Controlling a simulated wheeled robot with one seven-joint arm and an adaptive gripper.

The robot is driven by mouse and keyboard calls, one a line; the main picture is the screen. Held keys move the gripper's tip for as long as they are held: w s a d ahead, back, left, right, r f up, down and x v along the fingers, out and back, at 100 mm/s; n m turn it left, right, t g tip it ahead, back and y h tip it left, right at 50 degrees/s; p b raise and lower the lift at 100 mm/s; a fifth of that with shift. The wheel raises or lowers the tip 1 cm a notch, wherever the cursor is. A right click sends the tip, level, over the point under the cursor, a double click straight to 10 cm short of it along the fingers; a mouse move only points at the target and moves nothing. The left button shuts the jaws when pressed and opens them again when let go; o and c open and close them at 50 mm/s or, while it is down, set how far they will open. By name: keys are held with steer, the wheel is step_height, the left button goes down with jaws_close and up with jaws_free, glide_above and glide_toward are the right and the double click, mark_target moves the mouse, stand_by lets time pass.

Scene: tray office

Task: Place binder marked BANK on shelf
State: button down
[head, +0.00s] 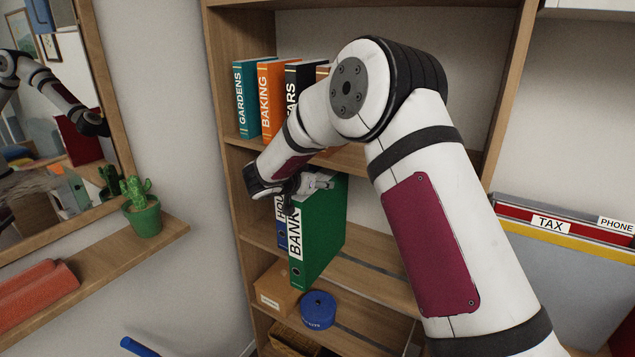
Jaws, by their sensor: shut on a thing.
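The green binder (323,229) marked BANK stands upright at the middle shelf (380,275) of the wooden bookcase, its white label facing out. My gripper (311,182) is shut on the binder's upper part, with my arm reaching in from the right. A blue binder (281,226) with a partly hidden label stands just left of the green one. I cannot tell whether the green binder's base touches the shelf board.
Books including GARDENS (254,98) and BAKING (275,98) stand on the shelf above. A potted cactus (142,211) is on the left ledge. The middle shelf right of the green binder looks free.

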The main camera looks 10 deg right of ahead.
stand_by(0.3)
steer(key=c, duration=1.2)
jaws_free()
steer(key=shift+f, duration=0.15)
steer(key=o, duration=0.4)
steer(key=shift+c, duration=0.2)
